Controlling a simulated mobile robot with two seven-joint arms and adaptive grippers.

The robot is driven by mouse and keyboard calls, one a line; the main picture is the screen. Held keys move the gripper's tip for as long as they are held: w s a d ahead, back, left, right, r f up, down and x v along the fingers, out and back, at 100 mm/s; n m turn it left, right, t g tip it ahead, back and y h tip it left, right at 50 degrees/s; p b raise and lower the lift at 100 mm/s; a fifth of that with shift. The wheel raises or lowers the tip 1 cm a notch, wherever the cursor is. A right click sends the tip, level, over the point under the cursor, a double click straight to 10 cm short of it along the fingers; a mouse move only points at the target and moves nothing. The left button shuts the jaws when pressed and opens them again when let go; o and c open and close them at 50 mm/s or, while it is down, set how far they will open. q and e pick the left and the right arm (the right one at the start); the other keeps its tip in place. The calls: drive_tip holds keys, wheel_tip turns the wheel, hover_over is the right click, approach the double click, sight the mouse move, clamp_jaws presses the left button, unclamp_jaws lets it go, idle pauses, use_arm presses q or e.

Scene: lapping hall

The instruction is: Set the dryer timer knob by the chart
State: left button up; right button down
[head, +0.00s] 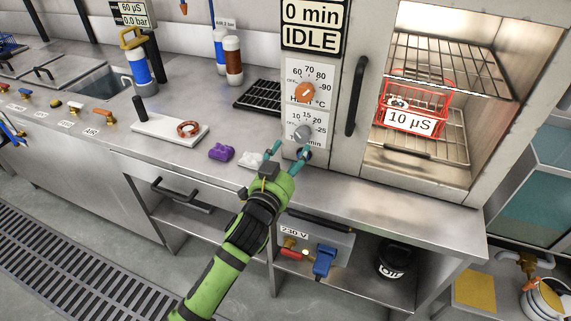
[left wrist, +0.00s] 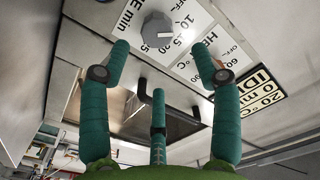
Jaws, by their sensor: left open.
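The grey timer knob (head: 303,133) sits low on the white dryer panel, below the orange heat knob (head: 304,92). Its scale shows 10, 15, 20, 25 and "min"; I cannot tell its setting surely. My left gripper (head: 290,151) is open and empty just below and in front of the timer knob. In the left wrist view the knob (left wrist: 156,30) lies ahead of the spread teal fingers (left wrist: 161,50), apart from them. The dryer display (head: 312,26) reads 0 min, IDLE. I cannot make out a chart. My right gripper is out of view.
The dryer's black handle (head: 355,95) stands right of the panel. A red basket (head: 415,100) labelled 10 µS sits inside the dryer. A purple object (head: 221,152) and a white cloth-like item (head: 252,159) lie on the counter left of my gripper.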

use_arm(q)
drive_tip(key=shift+v, duration=1.6)
